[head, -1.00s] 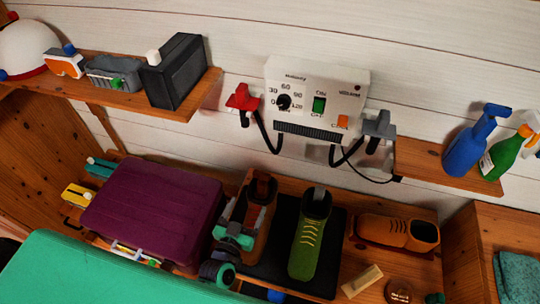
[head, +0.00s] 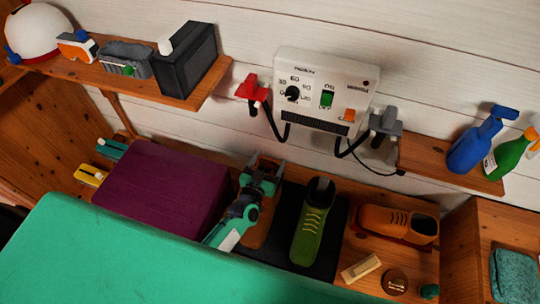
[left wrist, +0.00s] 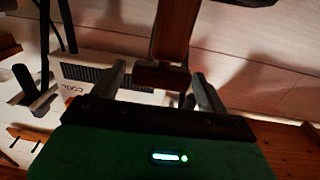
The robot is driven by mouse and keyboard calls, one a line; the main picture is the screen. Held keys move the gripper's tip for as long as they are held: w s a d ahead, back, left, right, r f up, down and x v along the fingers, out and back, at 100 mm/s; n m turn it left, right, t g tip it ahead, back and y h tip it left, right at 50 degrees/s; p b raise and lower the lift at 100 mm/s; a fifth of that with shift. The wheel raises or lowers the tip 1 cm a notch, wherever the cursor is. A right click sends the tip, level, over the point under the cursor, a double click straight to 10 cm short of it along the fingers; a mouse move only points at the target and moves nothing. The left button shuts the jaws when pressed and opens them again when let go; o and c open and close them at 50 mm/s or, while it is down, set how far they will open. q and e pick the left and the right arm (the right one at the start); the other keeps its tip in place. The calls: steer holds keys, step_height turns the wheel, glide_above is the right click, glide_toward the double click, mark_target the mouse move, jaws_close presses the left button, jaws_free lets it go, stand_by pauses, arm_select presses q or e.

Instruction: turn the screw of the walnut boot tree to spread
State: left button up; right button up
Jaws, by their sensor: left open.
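My left gripper (head: 264,172) is open over the brown boot (head: 258,232) on the shelf, hiding much of the boot's top. In the left wrist view my two open fingers (left wrist: 162,88) stand to either side of a short wooden crosspiece (left wrist: 160,77) on an upright wooden part (left wrist: 175,35). This looks like the boot tree's screw handle, though I cannot be sure. The fingers appear apart from it. My right gripper is not in view.
A green boot (head: 310,228) stands on a black mat (head: 330,248) to the right, with an orange-brown shoe (head: 388,220) beyond. A purple case (head: 150,190) is close on the left. A white control box (head: 322,88) hangs on the wall behind.

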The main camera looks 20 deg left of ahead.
arm_select(q)
steer(key=shift+w, duration=0.8)
steer(key=shift+w+d, duration=0.1)
steer(key=shift+w, duration=0.05)
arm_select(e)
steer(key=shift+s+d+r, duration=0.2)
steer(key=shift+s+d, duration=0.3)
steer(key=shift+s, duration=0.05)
arm_select(q)
steer(key=c, duration=1)
steer(key=shift+f, duration=0.1)
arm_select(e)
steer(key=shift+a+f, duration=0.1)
